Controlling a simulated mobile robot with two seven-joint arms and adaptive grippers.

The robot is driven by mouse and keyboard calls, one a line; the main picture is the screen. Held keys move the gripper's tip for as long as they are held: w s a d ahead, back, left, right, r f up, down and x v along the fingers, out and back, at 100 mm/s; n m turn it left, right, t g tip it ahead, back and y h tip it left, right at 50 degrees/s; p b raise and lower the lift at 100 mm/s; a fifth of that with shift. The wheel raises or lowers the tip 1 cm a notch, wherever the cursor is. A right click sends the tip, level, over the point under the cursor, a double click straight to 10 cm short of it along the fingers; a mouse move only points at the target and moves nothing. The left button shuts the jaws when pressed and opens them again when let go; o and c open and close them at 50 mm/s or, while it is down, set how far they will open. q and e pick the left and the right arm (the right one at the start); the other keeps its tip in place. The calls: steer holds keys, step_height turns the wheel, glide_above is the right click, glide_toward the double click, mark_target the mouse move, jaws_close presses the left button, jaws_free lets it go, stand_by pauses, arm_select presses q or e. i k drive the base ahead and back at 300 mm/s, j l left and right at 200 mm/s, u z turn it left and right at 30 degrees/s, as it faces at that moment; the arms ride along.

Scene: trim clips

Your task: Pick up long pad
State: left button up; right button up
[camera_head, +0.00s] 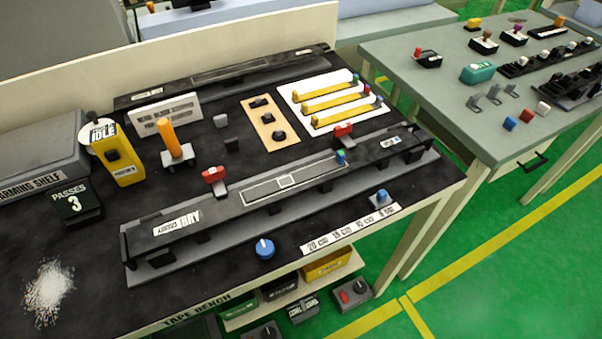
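No thing is labelled as the long pad, and I cannot tell for certain which one it is. Several long yellow strips lie side by side on a white tray (288,97) at the back right of the black bench; the front strip (340,115) and the back strip (322,88) have small coloured pieces at their right ends. In front, a long black bar (225,209) lies along a grey base, with a pale outlined rectangle on its top. Red clips stand at its back edge, one left (213,175) and one right (343,131). Neither of my grippers is in view.
A yellow IDLE box (118,160), an orange-handled tool (169,138) and a tan board (262,138) with black knobs stand behind the bar. A blue knob (265,249) is at the front edge. A grey table (440,90) with small parts stands right, across a gap.

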mark_target(258, 102)
steer(key=l+z, duration=0.25)
steer(key=l, duration=0.4)
steer(key=i+l+z, duration=0.1)
steer(key=l+z, duration=0.15)
steer(key=l, duration=0.4)
